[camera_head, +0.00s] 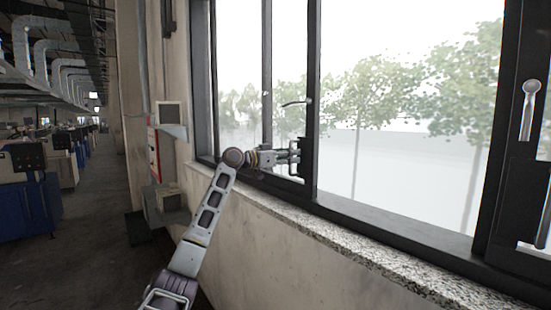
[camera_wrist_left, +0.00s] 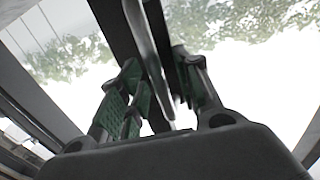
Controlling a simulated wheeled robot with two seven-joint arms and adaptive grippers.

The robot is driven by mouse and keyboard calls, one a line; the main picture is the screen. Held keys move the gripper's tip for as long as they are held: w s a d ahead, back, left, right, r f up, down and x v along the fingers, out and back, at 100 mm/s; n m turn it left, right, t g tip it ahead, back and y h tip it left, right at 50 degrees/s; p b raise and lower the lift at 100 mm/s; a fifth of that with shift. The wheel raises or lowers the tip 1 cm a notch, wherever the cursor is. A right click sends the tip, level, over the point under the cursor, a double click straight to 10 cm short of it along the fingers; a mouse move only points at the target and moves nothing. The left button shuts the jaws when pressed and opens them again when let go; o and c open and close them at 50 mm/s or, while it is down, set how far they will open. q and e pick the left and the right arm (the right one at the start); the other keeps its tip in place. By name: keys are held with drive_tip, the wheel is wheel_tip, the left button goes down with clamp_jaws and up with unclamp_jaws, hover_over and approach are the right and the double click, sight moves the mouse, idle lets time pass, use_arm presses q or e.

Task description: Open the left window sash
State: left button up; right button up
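The left window sash (camera_head: 313,60) has a dark frame and stands to the right of my left arm in the head view. Its lever handle (camera_head: 296,103) lies roughly level. My left gripper (camera_head: 298,152) is at the sash's dark stile, below the lever. In the left wrist view, a pale metal bar (camera_wrist_left: 151,50) runs between the two green-padded fingers of the left gripper (camera_wrist_left: 158,85). The fingers are apart, on either side of the bar, with gaps visible. I cannot tell whether the sash is ajar. My right gripper is out of view.
A granite sill (camera_head: 330,235) runs below the window. Another dark frame at the right carries an upright lever handle (camera_head: 530,108). A grey box (camera_head: 171,115) is on the wall left of the window. The aisle floor (camera_head: 95,230) at the left is clear.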

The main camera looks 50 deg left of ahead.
use_arm(q)
drive_tip(key=v, duration=1.2)
idle(0.4)
drive_tip(key=shift+w, duration=0.1)
idle(0.5)
